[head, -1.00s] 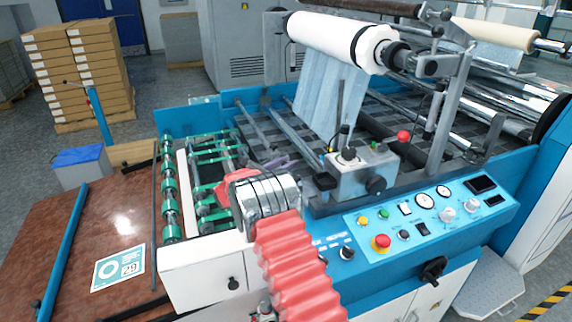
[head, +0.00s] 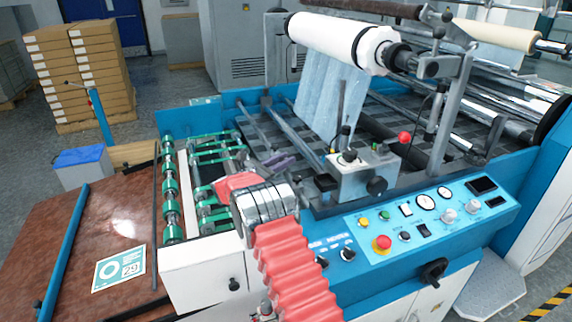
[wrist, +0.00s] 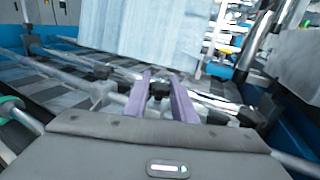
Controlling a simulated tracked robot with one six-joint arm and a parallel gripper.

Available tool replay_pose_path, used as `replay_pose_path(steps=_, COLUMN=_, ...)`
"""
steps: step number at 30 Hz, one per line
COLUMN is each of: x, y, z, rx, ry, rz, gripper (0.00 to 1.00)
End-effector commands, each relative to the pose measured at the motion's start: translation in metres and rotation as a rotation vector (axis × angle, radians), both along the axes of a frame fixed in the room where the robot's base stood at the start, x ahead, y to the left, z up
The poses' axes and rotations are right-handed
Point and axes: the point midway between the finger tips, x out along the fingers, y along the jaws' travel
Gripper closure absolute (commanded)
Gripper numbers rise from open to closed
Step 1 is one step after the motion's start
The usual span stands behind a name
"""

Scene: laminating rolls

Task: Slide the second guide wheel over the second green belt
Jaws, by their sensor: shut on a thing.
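My gripper (head: 281,162) has purple fingers and reaches over the feed bed, right of the green belts (head: 218,157). In the wrist view, the fingers (wrist: 161,82) close around a small black part (wrist: 159,91) on a metal rod, which looks like a guide wheel; I cannot tell whether it is the second one. The green belts run across rollers at the bed's left end. The part held is not over a green belt. A green ring also shows at the left edge of the wrist view (wrist: 10,107). My wrist hides some of the belts in the head view.
A grey control box (head: 362,172) with knobs stands right of my gripper. A blue control panel (head: 430,220) is in front. A white film roll (head: 335,42) hangs above the bed, its film (head: 327,95) draping down behind my fingers. A row of green rollers (head: 170,190) lies left.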

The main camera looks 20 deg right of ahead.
Motion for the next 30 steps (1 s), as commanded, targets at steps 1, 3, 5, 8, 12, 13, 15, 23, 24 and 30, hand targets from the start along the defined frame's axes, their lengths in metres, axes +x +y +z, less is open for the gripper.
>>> replay_pose_path(steps=1, x=0.005, y=0.001, z=-0.001, rx=0.001, ry=-0.002, rz=0.001, gripper=1.00)
replay_pose_path(steps=3, x=0.010, y=0.001, z=-0.001, rx=0.000, ry=-0.001, rz=0.001, gripper=1.00)
replay_pose_path(steps=5, x=0.012, y=0.000, z=0.000, rx=0.001, ry=-0.002, rz=0.001, gripper=1.00)
replay_pose_path(steps=8, x=0.015, y=0.000, z=0.000, rx=0.000, ry=-0.001, rz=0.001, gripper=1.00)
replay_pose_path(steps=12, x=0.015, y=0.000, z=0.000, rx=0.000, ry=0.000, rz=0.001, gripper=1.00)
replay_pose_path(steps=13, x=0.015, y=0.000, z=0.000, rx=0.000, ry=0.000, rz=0.001, gripper=1.00)
replay_pose_path(steps=15, x=0.015, y=0.000, z=0.000, rx=0.000, ry=0.000, rz=0.001, gripper=1.00)
replay_pose_path(steps=23, x=0.015, y=0.000, z=0.000, rx=0.000, ry=0.000, rz=0.001, gripper=0.62)
replay_pose_path(steps=24, x=0.015, y=0.000, z=0.000, rx=0.000, ry=0.000, rz=0.001, gripper=0.60)
replay_pose_path(steps=30, x=0.015, y=0.000, z=0.000, rx=0.000, ry=0.000, rz=0.000, gripper=0.59)
